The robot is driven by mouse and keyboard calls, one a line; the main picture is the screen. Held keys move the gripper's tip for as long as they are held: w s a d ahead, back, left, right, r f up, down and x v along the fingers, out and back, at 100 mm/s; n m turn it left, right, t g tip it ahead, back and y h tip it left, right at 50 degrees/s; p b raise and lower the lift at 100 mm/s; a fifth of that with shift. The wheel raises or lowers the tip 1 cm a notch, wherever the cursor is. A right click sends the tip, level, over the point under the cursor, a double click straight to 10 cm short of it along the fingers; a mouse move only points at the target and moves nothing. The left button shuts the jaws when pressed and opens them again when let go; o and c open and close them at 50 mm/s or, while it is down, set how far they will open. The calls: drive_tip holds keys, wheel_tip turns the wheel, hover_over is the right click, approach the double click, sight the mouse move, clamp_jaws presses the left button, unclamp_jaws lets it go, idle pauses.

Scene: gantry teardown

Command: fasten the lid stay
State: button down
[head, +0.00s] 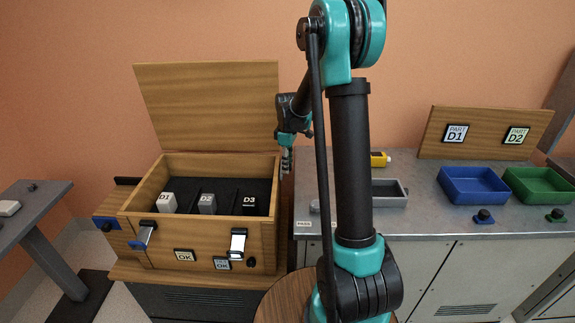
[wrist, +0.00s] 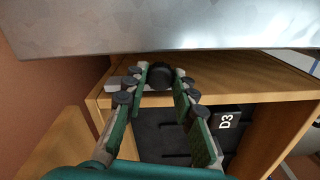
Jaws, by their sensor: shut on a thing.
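A wooden box (head: 195,237) stands open at left in the head view, its lid (head: 207,105) raised upright behind it. My gripper (head: 287,165) points down at the box's right rear corner, beside the lid's lower right edge. In the wrist view my gripper (wrist: 161,77) has its fingertips closed around a black round knob (wrist: 160,76) at the box's wooden rim. A short grey bar (wrist: 120,84) lies beside the knob, partly behind the left finger; it seems to be part of the lid stay. In the head view the stay is hidden by my gripper.
Blocks D1 (head: 167,202), D2 (head: 207,203) and D3 (head: 249,204) sit inside the box. The front has two latches (head: 237,243) (head: 143,236). At right, a metal counter (head: 425,218) holds a grey tray (head: 390,194), a blue bin (head: 474,199) and a green bin (head: 541,201).

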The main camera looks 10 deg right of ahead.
drive_tip(key=shift+w, duration=0.1)
drive_tip(key=shift+w+d, duration=0.25)
drive_tip(key=shift+w, duration=0.8)
drive_tip(key=shift+w+d, duration=0.2)
drive_tip(key=shift+w, duration=0.85)
drive_tip(key=c, duration=1.2)
unclamp_jaws()
wheel_tip(320, 180, up, 12)
drive_tip(key=shift+r, duration=0.1)
